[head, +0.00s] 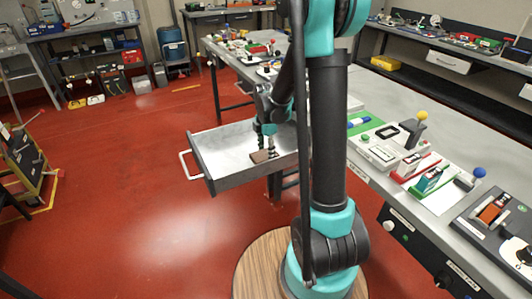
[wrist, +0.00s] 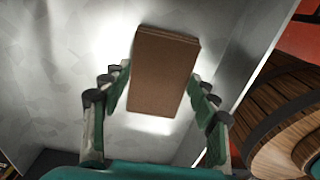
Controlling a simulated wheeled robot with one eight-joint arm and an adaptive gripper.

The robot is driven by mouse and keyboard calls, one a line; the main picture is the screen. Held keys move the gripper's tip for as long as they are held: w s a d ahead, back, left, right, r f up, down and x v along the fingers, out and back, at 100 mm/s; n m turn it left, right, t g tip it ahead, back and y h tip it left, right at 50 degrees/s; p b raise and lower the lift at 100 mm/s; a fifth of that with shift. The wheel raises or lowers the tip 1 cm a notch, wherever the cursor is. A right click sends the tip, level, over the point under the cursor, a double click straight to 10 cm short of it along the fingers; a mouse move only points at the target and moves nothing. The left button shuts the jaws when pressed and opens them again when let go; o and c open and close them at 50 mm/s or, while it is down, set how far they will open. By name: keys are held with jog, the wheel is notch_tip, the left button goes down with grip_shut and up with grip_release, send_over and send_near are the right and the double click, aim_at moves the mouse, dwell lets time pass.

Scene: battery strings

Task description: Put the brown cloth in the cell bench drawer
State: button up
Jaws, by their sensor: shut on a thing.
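The brown cloth (head: 260,156) is a small folded rectangle. In the wrist view the cloth (wrist: 163,75) lies between the two fingers. My gripper (head: 269,146) points down into the open drawer (head: 226,181) and is shut on the cloth. The drawer is a grey metal tray with a white handle at its left end, pulled out from the bench. Its pale floor (wrist: 55,60) fills much of the wrist view. I cannot tell whether the cloth touches the drawer floor. My arm hides the drawer's right end.
The bench (head: 425,155) on the right carries several coloured devices and trays. A wooden round surface (head: 262,265) is around my arm's base. A yellow-edged cart (head: 30,170) stands at the far left. The red floor left of the drawer is clear.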

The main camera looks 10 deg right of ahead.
aim_at(266, 154)
jog(key=shift+f, duration=0.25)
jog(key=shift+f, duration=0.1)
jog(key=o, duration=1.1)
jog(key=shift+o, duration=0.2)
notch_tip(266, 154, up, 12)
jog(key=s+d+f+m+t, duration=0.2)
jog(key=s+f+m, duration=0.2)
jog(key=s+m, duration=0.6)
jog(key=s+d+f+m+t, duration=0.2)
jog(key=s+f+m, duration=0.2)
jog(key=s+m, duration=0.6)
jog(key=shift+s+d+f+m, duration=0.2)
jog(key=shift+s+d+m, duration=0.15)
jog(key=shift+m, duration=0.45)
